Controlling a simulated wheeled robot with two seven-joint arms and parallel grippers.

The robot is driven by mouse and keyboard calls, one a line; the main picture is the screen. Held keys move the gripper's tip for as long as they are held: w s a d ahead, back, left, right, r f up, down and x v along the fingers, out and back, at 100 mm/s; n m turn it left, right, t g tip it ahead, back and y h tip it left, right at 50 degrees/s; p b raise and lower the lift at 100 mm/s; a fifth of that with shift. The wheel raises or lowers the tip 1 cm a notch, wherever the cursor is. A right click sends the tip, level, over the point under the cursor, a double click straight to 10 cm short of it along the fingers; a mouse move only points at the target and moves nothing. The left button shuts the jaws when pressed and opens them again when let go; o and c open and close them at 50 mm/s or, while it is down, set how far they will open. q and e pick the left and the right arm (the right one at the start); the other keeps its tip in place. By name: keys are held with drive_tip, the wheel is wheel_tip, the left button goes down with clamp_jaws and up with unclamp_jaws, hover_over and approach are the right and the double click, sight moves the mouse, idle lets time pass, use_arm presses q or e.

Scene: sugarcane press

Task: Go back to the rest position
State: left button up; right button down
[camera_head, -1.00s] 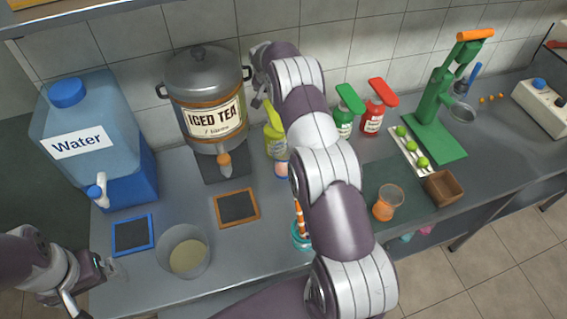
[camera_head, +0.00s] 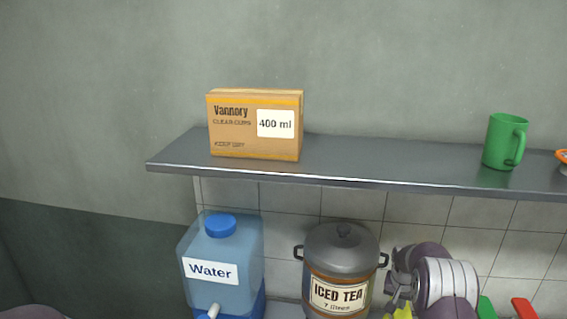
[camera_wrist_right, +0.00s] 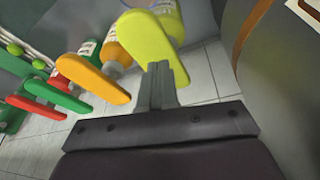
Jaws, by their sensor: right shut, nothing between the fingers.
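My right gripper (camera_head: 390,291) is low in the head view, just right of the iced tea pot (camera_head: 341,262). Its closed, empty fingers show in the right wrist view (camera_wrist_right: 160,70). There the fingertips are near the yellow pump top (camera_wrist_right: 143,32) of a bottle; I cannot tell if they touch. My right arm (camera_head: 447,282) reaches up from the bottom edge. My left gripper is out of view; only a bit of my arm shows at the bottom left.
A shelf (camera_head: 380,166) holds a cardboard cup box (camera_head: 240,135) and a green mug (camera_head: 498,142). The water dispenser (camera_head: 222,258) stands left of the pot. In the wrist view, orange (camera_wrist_right: 92,79), green (camera_wrist_right: 57,96) and red (camera_wrist_right: 35,107) pump tops stand in a row.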

drive_tip(key=s+a+r+n+b, duration=0.1)
drive_tip(key=s+a+n+b, duration=0.1)
drive_tip(key=s+a, duration=0.4)
drive_tip(key=s+a+r+n+y+b, duration=0.1)
drive_tip(key=s+a, duration=0.5)
drive_tip(key=s, duration=0.8)
drive_tip(key=s+a+r+n+g+y+b, duration=0.1)
drive_tip(key=s+a+n+b, duration=0.2)
drive_tip(key=s+a, duration=0.4)
drive_tip(key=s+b, duration=0.1)
drive_tip(key=s, duration=0.3)
drive_tip(key=shift+b, duration=0.35)
drive_tip(key=shift+s, duration=0.2)
drive_tip(key=shift+w, duration=0.15)
